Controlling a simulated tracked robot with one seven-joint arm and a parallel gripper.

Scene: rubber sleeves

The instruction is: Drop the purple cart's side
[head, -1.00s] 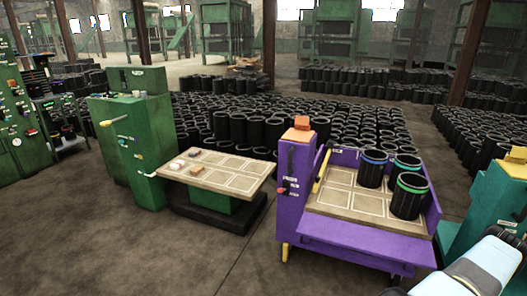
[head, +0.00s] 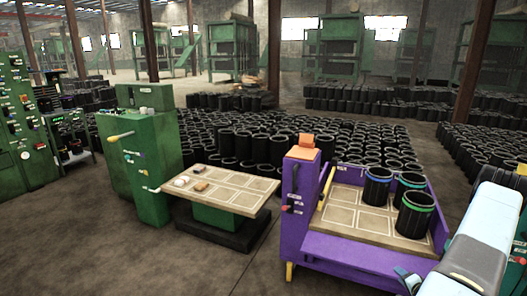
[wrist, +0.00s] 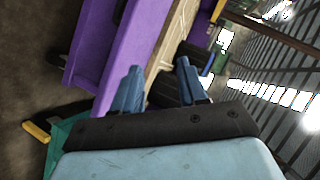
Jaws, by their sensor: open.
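The purple cart (head: 292,215) stands at the right in the head view. Its beige deck (head: 345,222) holds three black sleeves: one with a blue ring (head: 376,187), one with a teal ring (head: 409,184) and one with a green ring (head: 416,214). A purple side panel (head: 350,256) runs along the near edge; whether it is latched I cannot tell. My gripper (head: 407,281) is at the near right corner of this panel. In the wrist view, my gripper (wrist: 160,75) is open and empty, its fingers pointing toward the purple panel (wrist: 130,45) and deck edge; contact is unclear.
A yellow lever (head: 327,186) stands by the cart's left post, which has an orange top (head: 303,154). A green machine with a beige table (head: 240,200) is to the left. Teal equipment (wrist: 68,138) is close by my gripper. Many black sleeves fill the floor behind. The front floor is clear.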

